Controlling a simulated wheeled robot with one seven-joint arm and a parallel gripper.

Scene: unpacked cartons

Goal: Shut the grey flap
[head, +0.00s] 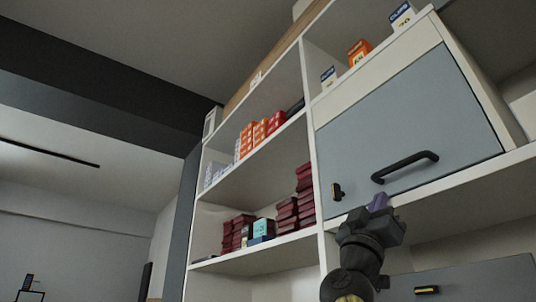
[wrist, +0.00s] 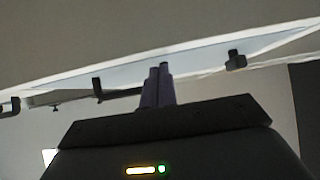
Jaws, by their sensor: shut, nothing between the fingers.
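The grey flap (head: 410,115) is a blue-grey panel in a white cabinet, upper right in the head view. The wrist view shows the flap (wrist: 200,66) steeply from below, as a thin strip. My gripper (head: 378,203) is shut and empty, its purple fingers just below the handle near the flap's lower edge. In the wrist view its fingertips (wrist: 160,70) overlap the strip; contact cannot be told.
White shelves left of the flap hold dark red boxes (head: 287,212) and orange boxes (head: 260,130). Small cartons (head: 360,52) stand above the flap. A white shelf edge (head: 450,183) runs below it. A lower grey front (head: 470,279) has a yellow and black fitting.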

